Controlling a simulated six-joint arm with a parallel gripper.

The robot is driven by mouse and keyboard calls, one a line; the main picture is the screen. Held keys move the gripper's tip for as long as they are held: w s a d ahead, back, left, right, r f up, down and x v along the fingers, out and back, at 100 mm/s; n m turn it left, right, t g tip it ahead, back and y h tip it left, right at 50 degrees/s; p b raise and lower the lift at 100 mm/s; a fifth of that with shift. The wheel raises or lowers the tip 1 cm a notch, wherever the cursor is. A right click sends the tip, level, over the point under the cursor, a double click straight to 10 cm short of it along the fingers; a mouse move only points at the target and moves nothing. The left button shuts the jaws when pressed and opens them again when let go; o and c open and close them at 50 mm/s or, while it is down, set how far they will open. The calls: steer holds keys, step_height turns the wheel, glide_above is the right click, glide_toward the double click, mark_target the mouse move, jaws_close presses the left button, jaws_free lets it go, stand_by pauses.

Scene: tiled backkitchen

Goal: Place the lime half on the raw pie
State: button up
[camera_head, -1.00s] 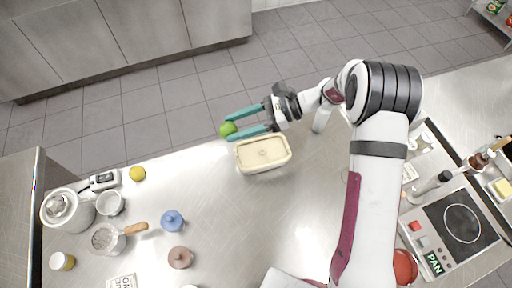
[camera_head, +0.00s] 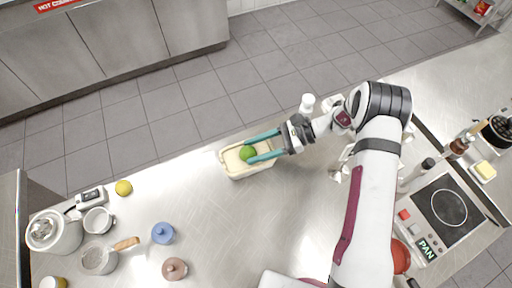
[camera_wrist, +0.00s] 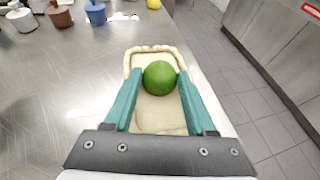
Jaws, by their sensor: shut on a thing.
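The lime half (camera_head: 248,153) is green and rounded on the side that shows. My gripper (camera_head: 256,147) is shut on it, with one teal finger on each side; the wrist view shows the lime half (camera_wrist: 160,78) between the fingertips. The raw pie (camera_head: 232,160) is a pale, rectangular pie with a raised crimped rim, at the far edge of the steel counter. In the wrist view the raw pie (camera_wrist: 158,115) lies below the lime half and fingers. Whether the lime half touches the pie cannot be told.
A yellow lemon (camera_head: 124,187), a blue pot (camera_head: 163,233) and a brown pot (camera_head: 174,268) stand left on the counter (camera_head: 215,215). A hot plate (camera_head: 442,207) is at the right. The middle of the counter is clear.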

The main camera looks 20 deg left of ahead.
steer(key=o, duration=1.3)
steer(key=shift+f, duration=0.1)
steer(key=shift+o, duration=0.2)
steer(key=shift+w+d+r, duration=0.15)
steer(key=shift+d+r, duration=0.05)
steer(key=shift+r, duration=0.05)
steer(key=v, duration=1.1)
step_height(320, 180, up, 5)
steer(key=s+d+n+h, duration=0.1)
steer(key=s+h, duration=0.1)
steer(key=s+d+r+n+t+h, duration=0.2)
steer(key=s+d+r+h, duration=0.1)
steer(key=s+r, duration=0.5)
steer(key=s+d+n+t+h, duration=0.1)
steer(key=s+d+t+h, duration=0.1)
steer(key=s, duration=0.6)
steer(key=s+d+n+t+h, duration=0.2)
steer(key=s+d+h, duration=0.1)
steer(key=s, duration=0.5)
steer(key=shift+d+n, duration=0.3)
steer(key=shift+d, duration=0.6)
